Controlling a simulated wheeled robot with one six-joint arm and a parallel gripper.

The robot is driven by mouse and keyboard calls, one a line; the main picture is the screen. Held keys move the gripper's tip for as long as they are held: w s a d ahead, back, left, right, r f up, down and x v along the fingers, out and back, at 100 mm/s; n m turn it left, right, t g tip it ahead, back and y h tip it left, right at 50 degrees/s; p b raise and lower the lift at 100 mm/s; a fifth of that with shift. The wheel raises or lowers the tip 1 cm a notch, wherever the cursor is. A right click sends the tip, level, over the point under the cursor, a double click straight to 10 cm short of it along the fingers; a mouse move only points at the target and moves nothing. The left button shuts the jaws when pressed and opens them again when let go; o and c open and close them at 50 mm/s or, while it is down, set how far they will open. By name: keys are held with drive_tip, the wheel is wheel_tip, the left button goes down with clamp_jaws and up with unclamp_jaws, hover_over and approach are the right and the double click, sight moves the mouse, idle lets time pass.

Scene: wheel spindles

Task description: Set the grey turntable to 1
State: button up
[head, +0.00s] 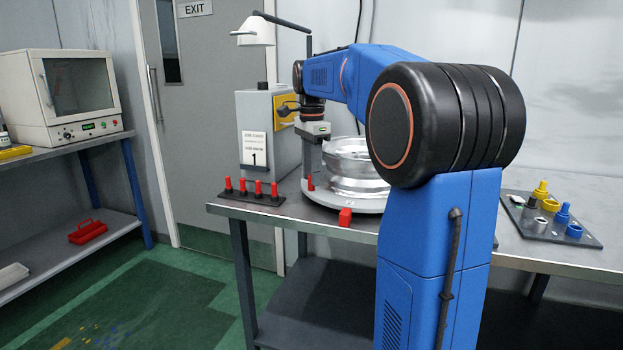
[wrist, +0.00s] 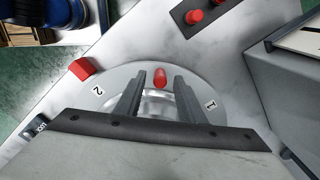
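The grey turntable (head: 325,196) is a round disc on the metal bench, with a shiny metal wheel (head: 356,168) on it. In the wrist view the turntable (wrist: 117,80) shows a label 2 (wrist: 97,91) at left and a label 1 (wrist: 211,104) at right. A red block (wrist: 82,69) stands beside the rim near the 2; it also shows in the head view (head: 345,217). A red peg (wrist: 160,77) stands upright at the rim between the labels. My gripper (wrist: 160,80) is open, its fingers either side of this peg with gaps visible.
A sign reading 1 (head: 254,152) is on a grey box (head: 285,140) behind the turntable. A black strip with several red pegs (head: 251,194) lies at the bench's left. A dark board with yellow and blue parts (head: 553,218) lies at right.

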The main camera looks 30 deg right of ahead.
drive_tip(key=shift+f, duration=0.95)
clamp_jaws()
drive_tip(key=shift+s, duration=0.2)
